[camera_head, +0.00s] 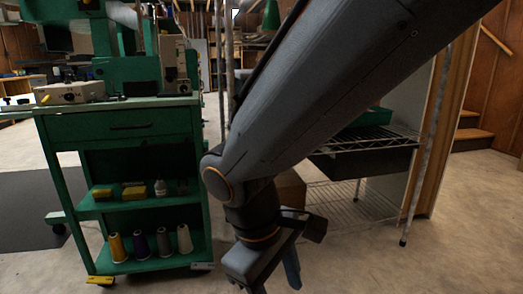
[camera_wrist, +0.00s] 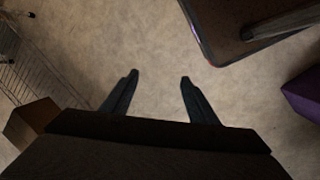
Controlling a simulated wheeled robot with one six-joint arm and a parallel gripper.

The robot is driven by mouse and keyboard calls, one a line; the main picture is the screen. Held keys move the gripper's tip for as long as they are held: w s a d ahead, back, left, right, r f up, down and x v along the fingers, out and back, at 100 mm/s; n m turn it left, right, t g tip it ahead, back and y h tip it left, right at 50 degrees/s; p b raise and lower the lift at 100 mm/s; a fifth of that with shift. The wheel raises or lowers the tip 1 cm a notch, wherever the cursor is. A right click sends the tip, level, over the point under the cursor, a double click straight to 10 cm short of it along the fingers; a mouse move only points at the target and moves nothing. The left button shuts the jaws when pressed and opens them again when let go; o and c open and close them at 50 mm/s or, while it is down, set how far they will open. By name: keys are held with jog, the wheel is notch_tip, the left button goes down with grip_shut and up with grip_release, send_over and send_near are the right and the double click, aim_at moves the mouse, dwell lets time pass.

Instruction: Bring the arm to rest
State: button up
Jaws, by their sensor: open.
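My arm reaches down across the middle of the head view, in front of a wire rack. My gripper (camera_head: 272,284) is at its lower end and points toward the floor, partly cut off by the bottom edge. In the wrist view my gripper (camera_wrist: 158,80) has two dark fingers spread wide apart. Nothing is between them but bare floor (camera_wrist: 150,50). The gripper appears apart from everything around it.
A green cart (camera_head: 125,168) with thread cones (camera_head: 140,246) on its low shelf stands to the left. A wire rack (camera_head: 362,141) stands to the right. A brown box (camera_wrist: 28,121) and a purple object (camera_wrist: 302,93) flank the gripper. Floor is clear at front right.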

jog(key=s+a+r+m+y+p, duration=0.2)
jog(key=s+a+r+m+y, duration=0.25)
jog(key=s, duration=0.25)
jog(key=d+r+m+p, duration=0.2)
jog(key=d+r+p, duration=0.4)
jog(key=r+p, duration=0.3)
jog(key=d+r+m+h+p, duration=0.1)
jog(key=d+r+p, duration=0.6)
jog(key=p, duration=0.9)
jog(key=d+r+m+p, duration=0.3)
jog(key=d+r+p, duration=0.4)
jog(key=r+p, duration=0.5)
jog(key=shift+w+d+r+g+h, duration=0.15)
jog(key=shift+w+r+g+h, duration=0.1)
jog(key=shift+r+g+h, duration=0.1)
